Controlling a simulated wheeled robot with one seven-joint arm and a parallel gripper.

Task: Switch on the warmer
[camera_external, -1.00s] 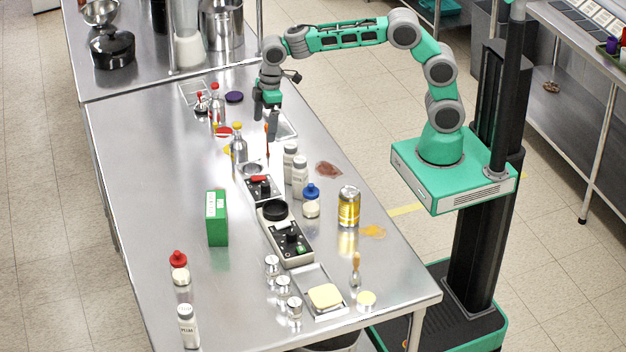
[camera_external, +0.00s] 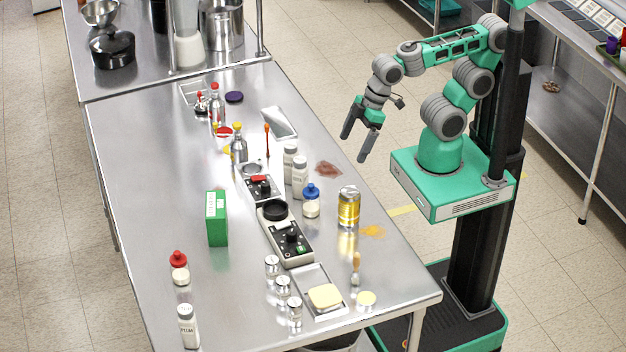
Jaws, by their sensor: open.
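Two small devices stand on the steel table, and I cannot tell for sure which is the warmer. The nearer device (camera_external: 272,231) is long and pale, with a round black top, a dark panel, a black knob (camera_external: 291,236) and a small green piece. The farther device (camera_external: 262,196) has a round metal top, a dark panel, a black knob (camera_external: 263,187) and a red piece (camera_external: 259,178). Whether either is on is too small to tell. My gripper (camera_external: 355,148) is open and empty, pointing down, right of both devices and apart from them.
White shaker bottles (camera_external: 300,177), a blue-capped jar (camera_external: 311,204) and a gold can (camera_external: 348,208) stand right of the devices. A green box (camera_external: 216,218) stands left. Metal-lidded jars (camera_external: 283,288) and a tray with a yellow block (camera_external: 325,296) are nearer. The table's left side is mostly clear.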

